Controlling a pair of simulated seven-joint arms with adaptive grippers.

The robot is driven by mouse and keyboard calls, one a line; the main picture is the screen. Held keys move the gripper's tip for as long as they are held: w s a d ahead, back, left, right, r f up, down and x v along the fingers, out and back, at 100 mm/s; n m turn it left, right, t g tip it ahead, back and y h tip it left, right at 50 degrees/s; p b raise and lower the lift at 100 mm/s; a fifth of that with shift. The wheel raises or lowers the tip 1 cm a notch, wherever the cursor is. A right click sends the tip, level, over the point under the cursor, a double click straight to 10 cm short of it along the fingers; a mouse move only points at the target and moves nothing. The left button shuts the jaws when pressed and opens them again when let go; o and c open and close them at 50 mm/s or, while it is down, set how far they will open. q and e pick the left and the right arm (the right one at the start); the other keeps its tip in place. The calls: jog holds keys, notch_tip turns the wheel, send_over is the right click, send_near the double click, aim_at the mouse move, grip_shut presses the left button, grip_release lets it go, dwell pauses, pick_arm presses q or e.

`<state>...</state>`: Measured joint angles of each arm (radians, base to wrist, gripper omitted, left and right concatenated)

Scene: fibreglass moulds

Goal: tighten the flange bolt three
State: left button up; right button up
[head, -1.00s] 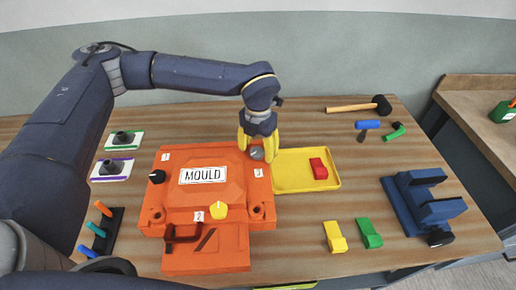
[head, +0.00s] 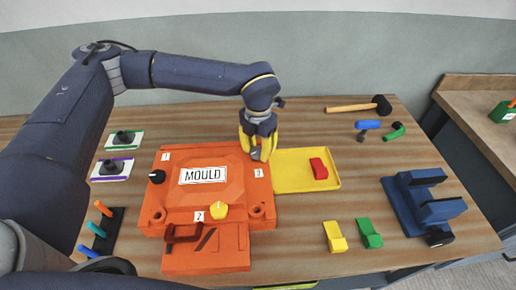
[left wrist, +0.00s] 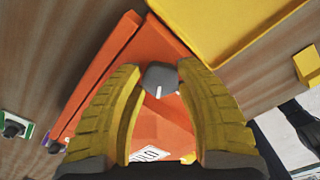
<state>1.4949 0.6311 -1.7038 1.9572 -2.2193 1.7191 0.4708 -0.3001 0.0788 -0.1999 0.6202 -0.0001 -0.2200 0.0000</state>
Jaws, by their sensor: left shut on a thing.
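The orange mould (head: 222,232) sits on the table with a MOULD label and numbered tags. Flange bolt three, a grey knob (left wrist: 160,77) with a white mark, is at the mould's far right corner, beside the tag 3 (head: 259,173). My left gripper (head: 260,156) comes down over it from above. Its yellow fingers are shut on the knob, one on each side in the left wrist view, and partly hide it in the head view. A black knob (head: 157,177) is by tag 1 and a yellow knob (head: 219,210) by tag 2. My right gripper is not in view.
A yellow tray (head: 290,183) with a red block (head: 319,169) lies right of the mould. A dark rack (head: 104,238) is at left.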

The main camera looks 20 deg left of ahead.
aim_at(259, 150)
pick_arm(q)
jog(key=m, duration=0.4)
jog(key=shift+d, duration=0.1)
jog(key=shift+c, duration=0.2)
jog(key=shift+w+d+r+m, duration=0.1)
jog(key=shift+d+m, duration=0.05)
jog(key=shift+m, duration=0.15)
dwell(1.2)
jog(key=o, duration=0.9)
jog(key=shift+d, duration=0.1)
jog(key=o, duration=0.3)
jog(key=shift+o, duration=0.2)
jog(key=shift+a, duration=0.2)
notch_tip(259, 150, up, 12)
